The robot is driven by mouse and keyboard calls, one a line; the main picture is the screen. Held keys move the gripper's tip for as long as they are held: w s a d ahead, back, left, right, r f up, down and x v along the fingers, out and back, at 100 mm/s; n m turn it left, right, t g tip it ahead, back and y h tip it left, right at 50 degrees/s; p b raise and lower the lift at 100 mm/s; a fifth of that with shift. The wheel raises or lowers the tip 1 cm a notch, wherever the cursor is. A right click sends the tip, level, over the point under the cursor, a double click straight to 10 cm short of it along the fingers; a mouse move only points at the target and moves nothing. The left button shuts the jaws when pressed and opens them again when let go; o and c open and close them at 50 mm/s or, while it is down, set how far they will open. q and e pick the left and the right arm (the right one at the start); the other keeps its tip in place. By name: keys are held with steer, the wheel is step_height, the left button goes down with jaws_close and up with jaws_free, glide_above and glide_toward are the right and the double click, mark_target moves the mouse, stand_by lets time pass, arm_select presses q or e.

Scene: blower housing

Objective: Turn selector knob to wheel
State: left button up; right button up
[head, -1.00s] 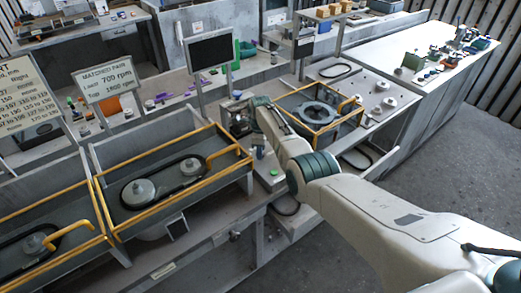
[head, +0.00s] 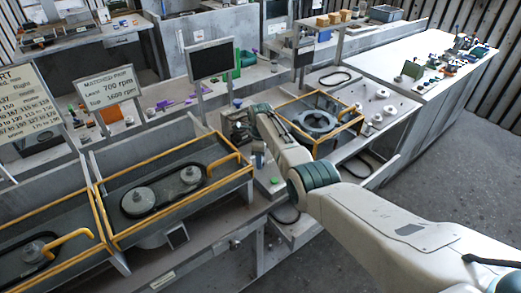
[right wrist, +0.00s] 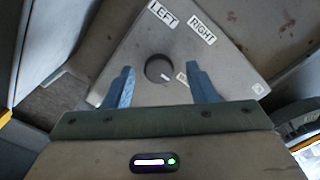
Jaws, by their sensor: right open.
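The selector knob (right wrist: 158,68) is a dark round knob with a short white mark pointing to the lower right in the right wrist view. It sits on a pale, angular panel (right wrist: 215,70) labelled LEFT and RIGHT along the top. A third label (right wrist: 182,77), partly hidden by a finger, shows only its first letter, which looks like W. My right gripper (right wrist: 160,70) is open, with one blue finger on each side of the knob and a visible gap to it. In the head view my right gripper (head: 238,127) is small and the knob cannot be made out. My left gripper is not in view.
Yellow-railed trays with belts and pulleys (head: 165,190) lie left of my right arm. A yellow-framed housing (head: 318,120) stands just right of it. A dark screen (head: 210,60) on a post rises behind. A sign (head: 108,88) reads 700 rpm and 1600 rpm.

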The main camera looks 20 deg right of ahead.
step_height(320, 180, up, 11)
steer(key=b, duration=0.2)
steer(key=shift+f+b, duration=0.2)
steer(key=shift+b, duration=0.1)
steer(key=shift+f, duration=0.1)
